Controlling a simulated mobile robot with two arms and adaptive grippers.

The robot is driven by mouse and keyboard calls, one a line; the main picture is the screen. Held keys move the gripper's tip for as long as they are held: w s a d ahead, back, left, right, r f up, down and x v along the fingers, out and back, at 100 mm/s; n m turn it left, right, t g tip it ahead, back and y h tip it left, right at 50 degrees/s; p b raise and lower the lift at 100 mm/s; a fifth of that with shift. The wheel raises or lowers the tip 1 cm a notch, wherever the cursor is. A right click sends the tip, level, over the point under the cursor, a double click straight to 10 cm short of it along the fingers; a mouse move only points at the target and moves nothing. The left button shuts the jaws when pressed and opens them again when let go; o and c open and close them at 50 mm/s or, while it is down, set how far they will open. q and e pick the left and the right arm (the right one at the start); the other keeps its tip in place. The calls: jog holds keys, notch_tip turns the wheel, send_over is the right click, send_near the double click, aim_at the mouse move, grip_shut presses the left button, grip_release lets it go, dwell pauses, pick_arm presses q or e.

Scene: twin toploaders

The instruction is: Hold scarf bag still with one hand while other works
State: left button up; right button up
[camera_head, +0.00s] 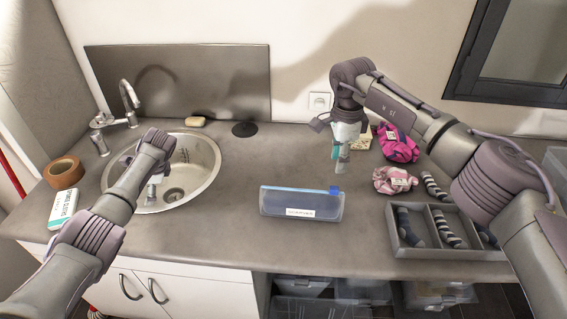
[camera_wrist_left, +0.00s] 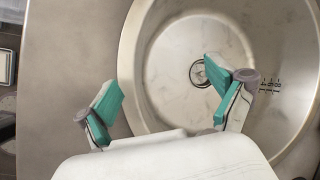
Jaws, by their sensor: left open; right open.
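A clear zip bag (camera_head: 290,205) with a blue top edge, a blue slider at its right end and a white label lies on the middle of the counter; it seems to be the scarf bag. My left gripper (camera_head: 153,190) is above the sink, left of the bag and apart from it. In the left wrist view its teal fingers (camera_wrist_left: 165,97) are spread with nothing between them, over the basin. My right gripper (camera_head: 341,160) points down over the counter behind and right of the bag, not touching it. Its fingers are small and partly hidden.
A sink (camera_head: 205,185) with a tap (camera_head: 129,100) is at the left. Pink fabric bundles (camera_head: 395,181) (camera_head: 398,145) lie right of my right gripper. A grey divided tray (camera_head: 420,252) holds striped socks. Brown tape (camera_head: 63,172) and a white-teal box (camera_head: 63,209) lie far left.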

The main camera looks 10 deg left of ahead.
pick_arm(q)
jog(key=w+d+r+m+h, duration=0.1)
jog(key=w+d+r+h, duration=0.15)
jog(key=d, duration=0.75)
jog(key=w+d+r+m+h, duration=0.1)
jog(key=w+d+r, duration=0.15)
jog(key=d, duration=0.75)
jog(key=m+h, duration=0.2)
jog(key=m, duration=0.2)
send_near(284, 199)
jog(key=w, duration=0.1)
jog(key=w+r, duration=0.1)
jog(key=shift+w+a+r+g, duration=0.1)
jog(key=shift+w+a+g, duration=0.15)
jog(key=shift+a+g, duration=0.1)
jog(key=shift+s+d, duration=0.1)
notch_tip(284, 199, down, 14)
jog(key=shift+r, duration=0.15)
